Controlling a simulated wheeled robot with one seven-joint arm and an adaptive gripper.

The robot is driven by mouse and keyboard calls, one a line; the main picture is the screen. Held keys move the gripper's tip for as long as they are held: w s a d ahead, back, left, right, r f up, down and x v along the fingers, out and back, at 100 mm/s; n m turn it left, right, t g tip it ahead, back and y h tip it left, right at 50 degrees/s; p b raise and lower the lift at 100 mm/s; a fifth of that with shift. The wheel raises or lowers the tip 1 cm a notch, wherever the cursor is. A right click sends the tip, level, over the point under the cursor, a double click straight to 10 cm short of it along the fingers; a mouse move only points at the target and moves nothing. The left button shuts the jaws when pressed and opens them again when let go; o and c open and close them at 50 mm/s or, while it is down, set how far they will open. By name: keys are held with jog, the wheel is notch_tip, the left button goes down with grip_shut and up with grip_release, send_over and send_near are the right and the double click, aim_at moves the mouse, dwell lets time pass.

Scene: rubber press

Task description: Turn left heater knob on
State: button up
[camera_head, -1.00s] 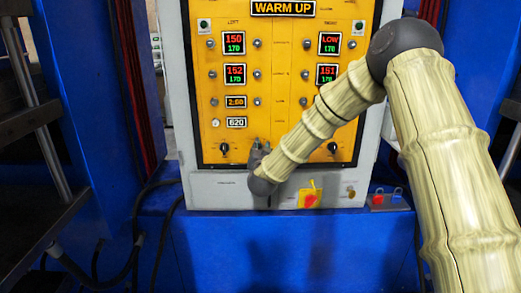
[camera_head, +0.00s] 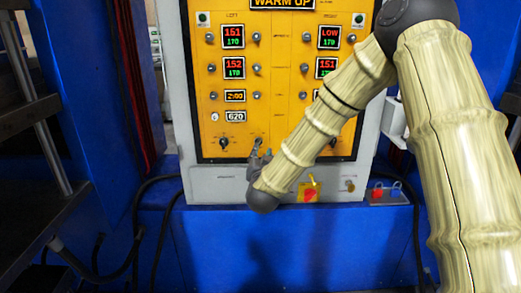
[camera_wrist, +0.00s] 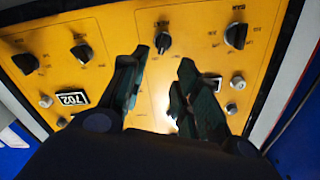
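The yellow control panel (camera_head: 279,130) has a LEFT column with a black knob (camera_head: 224,143) near its bottom. A second dark knob (camera_head: 259,141) lies just right of it, close to my gripper (camera_head: 259,153). My gripper is at the lower middle of the panel, right of and slightly below the left black knob. In the wrist view the panel appears upside down, and my fingers (camera_wrist: 158,66) are spread with a gap between them. A knob (camera_wrist: 163,41) shows beyond this gap; another black knob (camera_wrist: 236,36) is to its right.
Lit displays (camera_head: 233,67) and small round buttons fill the panel above. A yellow plate with a red switch (camera_head: 309,192) sits below right of my gripper. A box with red and blue buttons (camera_head: 388,195) is farther right. Blue machine walls flank the panel.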

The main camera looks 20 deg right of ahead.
jog(key=shift+v, duration=1.2)
jog(key=shift+f, duration=0.1)
jog(key=s+a+f+n+g+y+p, duration=0.2)
jog(key=s+f+n+g+p, duration=0.15)
jog(key=s+f, duration=0.9)
jog(key=s+a+f+n+g+y+p, duration=0.1)
jog(key=s+f+n+g+y+p, duration=0.3)
jog(key=s+f, duration=0.85)
jog(key=s+f+g+p, duration=0.1)
jog(key=s+f+g, duration=0.2)
jog(key=s, duration=0.6)
jog(key=s+d+f+g+p, duration=0.1)
jog(key=s+f+g, duration=0.2)
jog(key=s, duration=0.6)
jog(key=s+f+g+h+p, duration=0.1)
jog(key=s+f+g, duration=0.3)
jog(key=s, duration=0.5)
notch_tip(320, 180, down, 2)
jog(key=shift+d+f, duration=0.1)
jog(key=shift+d, duration=0.1)
